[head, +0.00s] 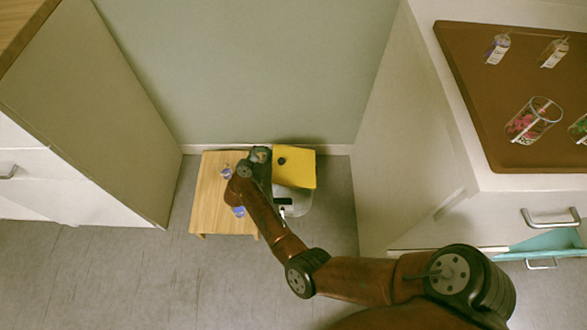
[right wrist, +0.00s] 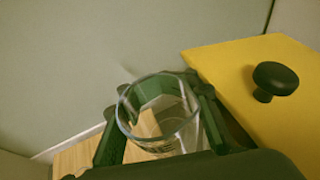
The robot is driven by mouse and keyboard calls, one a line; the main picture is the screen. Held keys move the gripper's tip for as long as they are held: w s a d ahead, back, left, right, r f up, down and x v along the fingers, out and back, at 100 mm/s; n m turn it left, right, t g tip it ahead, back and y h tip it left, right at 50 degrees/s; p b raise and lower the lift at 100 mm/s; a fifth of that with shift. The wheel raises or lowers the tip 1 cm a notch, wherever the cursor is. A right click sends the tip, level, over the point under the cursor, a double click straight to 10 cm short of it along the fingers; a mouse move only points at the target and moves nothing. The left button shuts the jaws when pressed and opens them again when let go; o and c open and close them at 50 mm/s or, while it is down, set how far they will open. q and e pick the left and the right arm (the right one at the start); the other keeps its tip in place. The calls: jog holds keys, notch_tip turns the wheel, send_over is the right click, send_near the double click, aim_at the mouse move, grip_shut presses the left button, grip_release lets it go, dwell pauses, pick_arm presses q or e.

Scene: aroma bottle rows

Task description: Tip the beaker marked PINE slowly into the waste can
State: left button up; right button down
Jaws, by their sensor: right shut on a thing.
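My right gripper (head: 259,155) is low by the floor, at the far side of the wooden table and beside the yellow lid. In the right wrist view its green fingers are shut on a clear glass beaker (right wrist: 186,122). The beaker's mouth and rim show, and I see no contents through the glass. Dark marks on its side are too small to read, so I cannot confirm PINE. The waste can has a yellow lid (head: 299,166) with a black knob, also in the right wrist view (right wrist: 235,72), and a pale grey body (head: 297,205). My left gripper is not in view.
A low wooden table (head: 211,203) left of the can holds small clear-and-blue items (head: 238,211). A brown tray (head: 470,75) on the right counter holds small bottles (head: 497,49), a glass with pink contents (head: 531,122) and one with green.

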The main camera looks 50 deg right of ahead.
jog(key=shift+w+a+r+b, duration=0.1)
jog(key=shift+w+a+r, duration=0.25)
jog(key=shift+w+r, duration=0.25)
jog(key=shift+w+a+r+b, duration=0.1)
jog(key=shift+w+a+r, duration=0.2)
jog(key=shift+w+r, duration=0.3)
jog(key=shift+w+a+r+b, duration=0.1)
jog(key=shift+w+a+r, duration=0.3)
jog(key=shift+r, duration=0.3)
